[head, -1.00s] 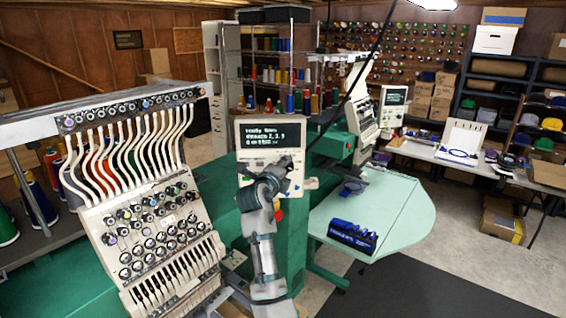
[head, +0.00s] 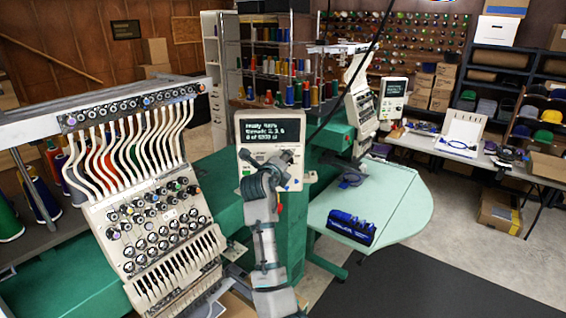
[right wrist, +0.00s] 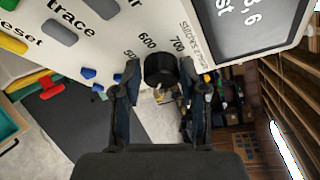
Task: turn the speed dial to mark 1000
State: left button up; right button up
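The control panel (head: 246,133) of the embroidery machine, with a dark lit screen, stands mid-picture in the head view. In the right wrist view the black round speed dial (right wrist: 160,68) sits on the panel's pale face, with marks 600 and 700 printed near it. Other marks are hidden or cut off, and I cannot tell which mark it points at. My right gripper (right wrist: 160,76) is open, its two fingers on either side of the dial with a small gap visible at each side. In the head view my right gripper (head: 282,163) covers the panel's lower part. My left gripper is not in view.
A multi-needle head (head: 155,225) with white thread tubes stands left. The dark floor mat (head: 430,285) is clear.

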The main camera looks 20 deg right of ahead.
jog(key=o, duration=0.3)
jog(key=shift+f, duration=0.45)
jog(key=shift+o, duration=0.2)
jog(key=shift+r, duration=0.15)
jog(key=shift+r, duration=0.1)
jog(key=v, duration=1.1)
jog(key=shift+s+a, duration=0.25)
jog(key=shift+a, duration=0.1)
